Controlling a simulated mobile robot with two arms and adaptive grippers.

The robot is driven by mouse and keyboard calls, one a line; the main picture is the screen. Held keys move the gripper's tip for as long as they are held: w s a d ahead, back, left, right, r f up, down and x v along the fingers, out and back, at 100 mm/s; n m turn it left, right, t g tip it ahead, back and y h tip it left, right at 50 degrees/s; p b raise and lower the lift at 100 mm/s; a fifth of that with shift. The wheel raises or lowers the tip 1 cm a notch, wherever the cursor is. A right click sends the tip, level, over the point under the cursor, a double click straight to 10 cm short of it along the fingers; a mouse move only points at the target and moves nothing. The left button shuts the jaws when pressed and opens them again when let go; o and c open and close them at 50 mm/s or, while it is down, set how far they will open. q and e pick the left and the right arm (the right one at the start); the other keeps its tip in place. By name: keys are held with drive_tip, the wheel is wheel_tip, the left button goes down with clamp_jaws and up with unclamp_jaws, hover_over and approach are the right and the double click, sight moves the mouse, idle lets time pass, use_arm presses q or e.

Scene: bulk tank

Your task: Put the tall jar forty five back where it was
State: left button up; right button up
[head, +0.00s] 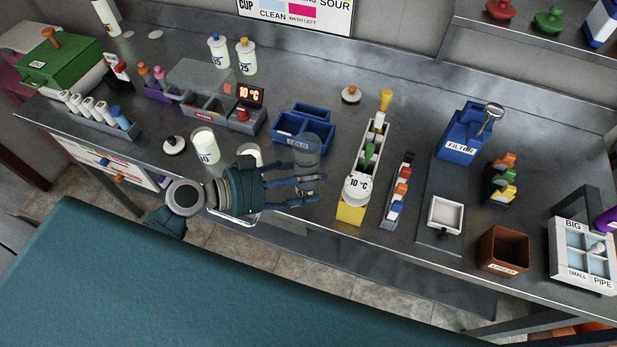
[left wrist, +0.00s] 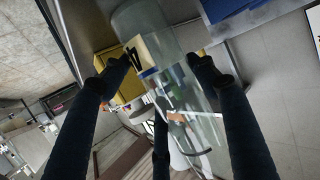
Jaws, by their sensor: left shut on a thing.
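The tall jar (head: 307,150) is a clear, see-through cylinder. My left gripper (head: 308,185) is shut on it, in front of the blue divided bin marked COLD (head: 290,129). In the left wrist view the clear jar (left wrist: 178,62) stands between the dark fingers of the same gripper (left wrist: 160,80). A pale label with a dark figure that looks like a 4 shows on its side; the rest of the number cannot be read. The jar looks empty. Whether its base touches the bench cannot be told. My right gripper is not in view.
White jars (head: 205,146) stand left of the gripper, one partly hidden behind my arm. A round lid with a knob (head: 350,95) lies behind. Bare steel bench lies between the bin and that rack.

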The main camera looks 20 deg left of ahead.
use_arm(q)
drive_tip(key=shift+f, duration=0.1)
drive_tip(key=o, duration=1.3)
drive_tip(key=shift+b, duration=0.3)
drive_tip(key=shift+c, duration=0.2)
drive_tip(key=o, duration=0.4)
drive_tip(key=shift+o, duration=0.4)
